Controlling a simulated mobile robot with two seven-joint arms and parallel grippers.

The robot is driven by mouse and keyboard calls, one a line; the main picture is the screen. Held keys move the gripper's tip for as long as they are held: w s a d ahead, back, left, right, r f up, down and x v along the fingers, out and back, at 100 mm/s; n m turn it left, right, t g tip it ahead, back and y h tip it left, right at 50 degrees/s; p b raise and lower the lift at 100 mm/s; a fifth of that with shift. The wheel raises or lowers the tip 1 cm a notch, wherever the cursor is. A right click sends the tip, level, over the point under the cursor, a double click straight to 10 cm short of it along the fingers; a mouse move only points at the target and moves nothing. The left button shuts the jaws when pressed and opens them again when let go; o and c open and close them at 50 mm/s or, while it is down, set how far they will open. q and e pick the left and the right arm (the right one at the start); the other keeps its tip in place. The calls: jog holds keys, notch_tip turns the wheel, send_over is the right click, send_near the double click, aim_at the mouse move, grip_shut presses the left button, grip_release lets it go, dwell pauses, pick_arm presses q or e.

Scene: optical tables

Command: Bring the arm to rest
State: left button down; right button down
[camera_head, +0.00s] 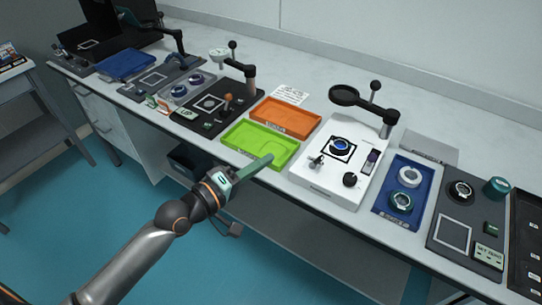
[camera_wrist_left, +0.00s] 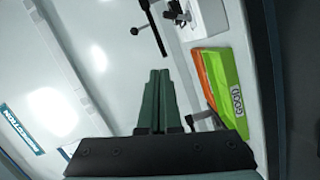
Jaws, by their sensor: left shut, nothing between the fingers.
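My left arm (camera_head: 130,262) comes in from the lower left of the head view. My left gripper (camera_head: 268,159) is shut and empty, with its green fingers over the near right edge of the green tray (camera_head: 236,142). In the left wrist view the two fingers (camera_wrist_left: 158,95) lie side by side, with nothing between them. The green tray there carries a label reading GOOD (camera_wrist_left: 238,102). My right gripper is not in view.
An orange tray (camera_head: 286,118) lies behind the green one. A white station (camera_head: 320,180) with a lens arm stands to the right, a black station (camera_head: 200,125) to the left. A blue tray (camera_head: 400,212) holds ring-shaped parts. Open floor (camera_head: 60,200) lies in front of the bench.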

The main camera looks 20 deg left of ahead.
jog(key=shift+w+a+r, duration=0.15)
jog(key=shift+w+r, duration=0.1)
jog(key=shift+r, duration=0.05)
